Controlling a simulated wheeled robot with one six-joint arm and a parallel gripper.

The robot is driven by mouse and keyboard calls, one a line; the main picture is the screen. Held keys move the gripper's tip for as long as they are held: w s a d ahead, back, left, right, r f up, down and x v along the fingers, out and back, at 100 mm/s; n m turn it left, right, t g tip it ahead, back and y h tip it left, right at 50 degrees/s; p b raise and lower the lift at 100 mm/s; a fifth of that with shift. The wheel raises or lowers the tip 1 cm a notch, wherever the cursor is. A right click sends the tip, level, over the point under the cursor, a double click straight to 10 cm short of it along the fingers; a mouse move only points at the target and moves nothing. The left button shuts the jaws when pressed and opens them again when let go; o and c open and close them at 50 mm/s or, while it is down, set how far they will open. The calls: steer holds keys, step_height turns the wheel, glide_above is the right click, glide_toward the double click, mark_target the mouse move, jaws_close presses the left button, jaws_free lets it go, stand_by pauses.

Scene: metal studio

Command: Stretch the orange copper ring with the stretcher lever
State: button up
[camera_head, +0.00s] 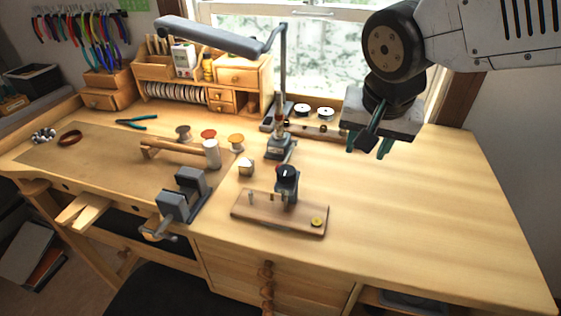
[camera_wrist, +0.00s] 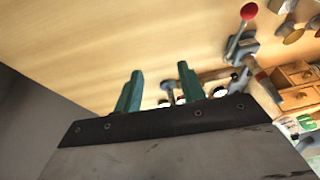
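My gripper (camera_head: 368,147) hangs above the right part of the bench, with its two teal fingers apart and nothing visible between them. In the wrist view the open fingers (camera_wrist: 159,82) show against the bench top. An upright metal tool (camera_head: 280,146) stands near the bench middle, left of my gripper; it may be the stretcher. A red-knobbed lever (camera_wrist: 248,12) shows at the top of the wrist view. A small yellow-orange ring-like piece (camera_head: 317,221) lies on a wooden board (camera_head: 262,213). A larger brown ring (camera_head: 69,137) lies far left. I cannot tell which is the copper ring.
A grey vise (camera_head: 182,196) sits at the front edge. Spools (camera_head: 236,142), a wooden organizer (camera_head: 200,80) and a lamp (camera_head: 212,38) are toward the back. The bench's right side (camera_head: 430,210) is clear.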

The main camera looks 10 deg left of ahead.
steer(key=y, duration=0.1)
glide_toward(287, 155)
steer(key=s, duration=0.4)
steer(key=shift+m+t, duration=0.3)
steer(key=shift+t, duration=0.1)
steer(key=x, duration=0.7)
steer(key=shift+a+f, duration=0.25)
steer(key=shift+f, duration=0.05)
steer(key=shift+w+f, duration=0.15)
steer(key=shift+f, duration=0.3)
steer(key=shift+c, duration=0.3)
